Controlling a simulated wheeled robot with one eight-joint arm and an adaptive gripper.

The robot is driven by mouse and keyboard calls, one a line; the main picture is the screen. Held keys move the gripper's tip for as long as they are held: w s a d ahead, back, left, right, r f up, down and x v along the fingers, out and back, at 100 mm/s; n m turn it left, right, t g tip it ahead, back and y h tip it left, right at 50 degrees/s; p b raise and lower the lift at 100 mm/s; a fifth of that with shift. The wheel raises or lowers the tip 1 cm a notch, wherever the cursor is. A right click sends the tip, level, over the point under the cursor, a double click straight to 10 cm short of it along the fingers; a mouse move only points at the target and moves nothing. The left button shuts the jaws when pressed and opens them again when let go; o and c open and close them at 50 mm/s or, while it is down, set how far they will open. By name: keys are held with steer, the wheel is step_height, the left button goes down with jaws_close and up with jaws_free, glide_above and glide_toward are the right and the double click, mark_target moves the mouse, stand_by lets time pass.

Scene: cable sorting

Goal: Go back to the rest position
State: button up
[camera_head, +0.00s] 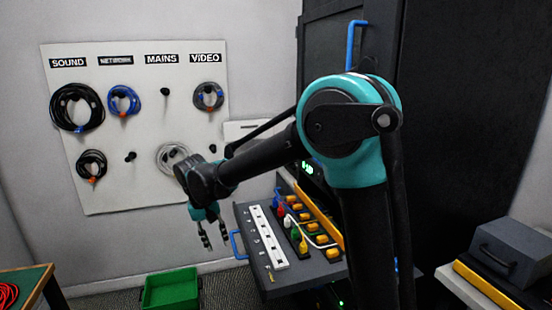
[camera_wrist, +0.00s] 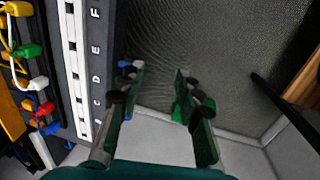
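My gripper (camera_head: 214,238) hangs fingers-down at the end of my bent arm, left of the drawer with the power strip and in front of the wall board. In the wrist view its two fingers (camera_wrist: 160,92) are spread apart with nothing between them. Grey floor shows behind the gap. The gripper appears clear of the drawer and the green crate (camera_head: 170,291).
A board (camera_head: 130,190) with coiled cables on pegs hangs on the wall. An open drawer (camera_head: 306,275) holds a white power strip (camera_head: 267,236) and coloured plugs. A dark cabinet (camera_head: 468,120) stands right. A green table (camera_head: 30,287) with a red cable (camera_head: 8,293) is front left.

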steer(key=shift+m+y, duration=0.4)
steer(key=shift+y, duration=0.1)
steer(key=d, duration=0.4)
steer(key=w+d, duration=0.1)
steer(key=d, duration=0.3)
steer(key=d+f, duration=0.1)
steer(key=d, duration=0.3)
steer(key=shift+w+d, duration=0.1)
steer(key=shift+w, duration=0.15)
steer(key=shift+m+t+y, duration=0.4)
steer(key=shift+m+t, duration=0.1)
steer(key=d, duration=0.3)
steer(key=s+d+f, duration=0.1)
steer(key=d, duration=0.3)
steer(key=s+d+f, duration=0.1)
steer(key=d, duration=0.3)
steer(key=shift+s+d, duration=0.1)
steer(key=shift+s, duration=0.05)
steer(key=s+d+f+m+t, duration=0.1)
steer(key=s+d+f, duration=0.2)
steer(key=s+d, duration=0.2)
steer(key=s+d+f+t, duration=0.1)
steer(key=s+d+f, duration=0.2)
steer(key=d, duration=0.6)
steer(key=s, duration=0.2)
steer(key=shift+s+d+f+m, duration=0.15)
steer(key=shift+s+m, duration=0.15)
steer(key=shift+m, duration=0.1)
stand_by(2.3)
